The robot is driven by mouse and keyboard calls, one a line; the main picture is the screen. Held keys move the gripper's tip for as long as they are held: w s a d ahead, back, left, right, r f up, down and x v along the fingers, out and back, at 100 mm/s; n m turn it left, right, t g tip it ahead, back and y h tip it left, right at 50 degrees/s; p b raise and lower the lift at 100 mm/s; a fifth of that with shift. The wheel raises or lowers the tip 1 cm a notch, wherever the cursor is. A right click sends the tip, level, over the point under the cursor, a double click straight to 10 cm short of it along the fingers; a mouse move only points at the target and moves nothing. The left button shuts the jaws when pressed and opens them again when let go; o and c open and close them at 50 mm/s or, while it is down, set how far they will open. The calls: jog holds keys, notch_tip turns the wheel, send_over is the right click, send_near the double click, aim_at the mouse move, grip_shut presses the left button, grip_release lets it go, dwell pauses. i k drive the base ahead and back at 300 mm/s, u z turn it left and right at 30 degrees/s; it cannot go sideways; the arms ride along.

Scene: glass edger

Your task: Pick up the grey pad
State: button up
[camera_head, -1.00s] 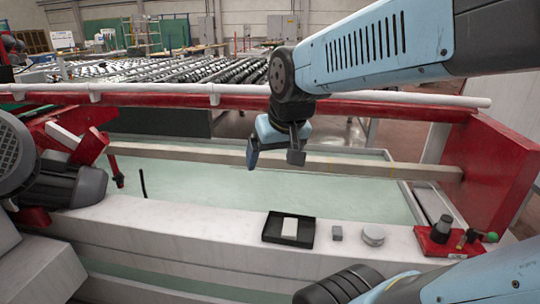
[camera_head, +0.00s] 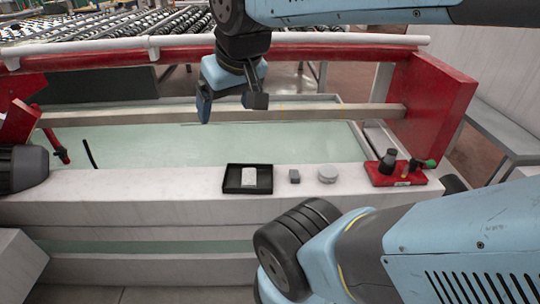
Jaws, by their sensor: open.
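A small grey block (camera_head: 294,176), which looks like the grey pad, lies on the white ledge (camera_head: 120,190), between a black tray and a round pale disc. My gripper (camera_head: 232,108) hangs above and behind the ledge, over the pale green sheet (camera_head: 200,147). Its two fingers point down and are apart, with nothing between them. The gripper is up and to the left of the grey block, clear of it.
A black tray (camera_head: 229,185) holding a white block (camera_head: 249,177) stands left of the grey pad. A round pale disc (camera_head: 327,174) is close on its right. A red base (camera_head: 381,178) with dark knobs is further right. A red and white rail (camera_head: 330,47) runs behind.

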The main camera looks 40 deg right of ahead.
aim_at(295, 177)
jog(key=u, duration=1.8)
jog(key=i, duration=0.1)
jog(key=z, duration=3.25)
